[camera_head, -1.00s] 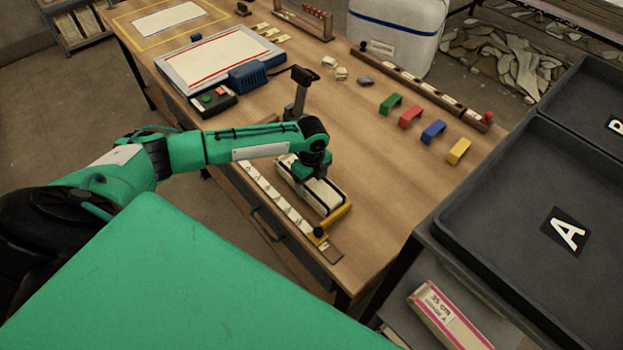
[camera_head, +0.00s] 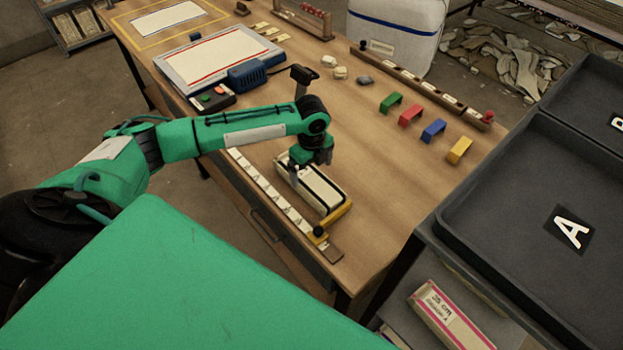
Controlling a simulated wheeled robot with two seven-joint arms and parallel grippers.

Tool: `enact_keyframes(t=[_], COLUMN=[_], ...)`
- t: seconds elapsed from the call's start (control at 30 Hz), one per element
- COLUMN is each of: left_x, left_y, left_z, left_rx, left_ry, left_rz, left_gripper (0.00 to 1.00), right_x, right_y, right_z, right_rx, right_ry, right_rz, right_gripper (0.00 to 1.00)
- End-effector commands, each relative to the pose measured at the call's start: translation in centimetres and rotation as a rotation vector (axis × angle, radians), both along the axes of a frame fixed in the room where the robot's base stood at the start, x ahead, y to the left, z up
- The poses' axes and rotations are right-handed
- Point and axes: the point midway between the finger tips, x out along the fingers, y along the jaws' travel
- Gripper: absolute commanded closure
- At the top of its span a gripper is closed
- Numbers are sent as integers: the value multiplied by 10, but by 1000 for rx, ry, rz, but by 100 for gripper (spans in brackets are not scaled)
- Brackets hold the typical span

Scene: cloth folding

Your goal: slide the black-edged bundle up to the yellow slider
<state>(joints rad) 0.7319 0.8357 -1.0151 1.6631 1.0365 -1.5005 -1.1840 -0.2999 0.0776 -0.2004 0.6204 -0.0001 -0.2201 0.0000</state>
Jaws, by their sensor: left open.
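The black-edged bundle (camera_head: 318,190) is a pale, long block with dark edges. It lies on the wooden table near its front edge, beside a marked white ruler strip (camera_head: 272,197). The yellow slider (camera_head: 337,216) stands across the strip's near end. The bundle's near end lies right at the slider's bar; I cannot tell whether they touch. My left gripper (camera_head: 308,166) points down over the bundle's far end and is open. Its fingertips are small and partly hidden, and it appears apart from the bundle. My right gripper is not in view.
Green, red, blue and yellow brackets (camera_head: 433,130) stand to the right. A white board (camera_head: 212,58) with a blue device (camera_head: 247,76) lies at the back left. Black trays (camera_head: 540,210) stand at the right. The table right of the bundle is clear.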

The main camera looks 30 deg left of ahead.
Motion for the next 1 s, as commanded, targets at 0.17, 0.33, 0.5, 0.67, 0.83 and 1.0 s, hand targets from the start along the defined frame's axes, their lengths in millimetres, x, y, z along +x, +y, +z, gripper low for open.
enact_keyframes(t=[0.17,0.33,0.5,0.67,0.83,1.0], left_x=[1,1,0,0,0,0], left_y=[0,0,0,0,0,0], left_z=[40,68,81,83,83,82], left_rx=[0,0,1,0,0,0], left_ry=[-4,-1,-1,0,0,1], left_rz=[-1,0,0,0,0,0], left_gripper=[2,2,2,2,2,2], right_x=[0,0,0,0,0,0], right_y=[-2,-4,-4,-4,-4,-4], right_z=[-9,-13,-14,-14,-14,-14], right_rx=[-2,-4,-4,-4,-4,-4], right_ry=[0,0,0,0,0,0], right_rz=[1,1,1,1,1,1], right_gripper=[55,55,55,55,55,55])
